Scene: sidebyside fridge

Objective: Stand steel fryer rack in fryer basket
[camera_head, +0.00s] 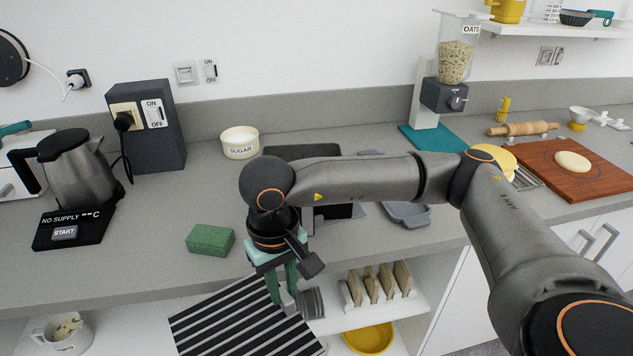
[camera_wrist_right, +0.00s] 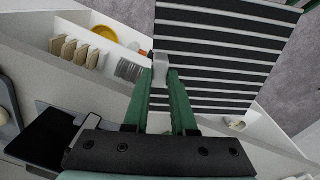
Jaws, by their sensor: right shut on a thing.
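A large flat panel with light and dark stripes, which looks like the steel fryer rack (camera_head: 235,325), hangs tilted in front of the open shelf; it also fills the upper right of the right wrist view (camera_wrist_right: 220,60). My right gripper (camera_head: 284,296) is shut on it at a small grey tab on its edge, as the right wrist view shows (camera_wrist_right: 162,80). A dark open box, possibly the fryer basket (camera_head: 340,211), is on the counter, partly hidden behind my right arm. My left gripper is not in view.
A green sponge (camera_head: 210,240), a kettle (camera_head: 77,170) and a sugar bowl (camera_head: 240,143) stand left on the counter. A toast holder (camera_head: 378,285), a ribbed grey item (camera_head: 311,303) and a yellow bowl (camera_head: 369,338) are below the counter. A wooden board (camera_head: 590,185) lies right.

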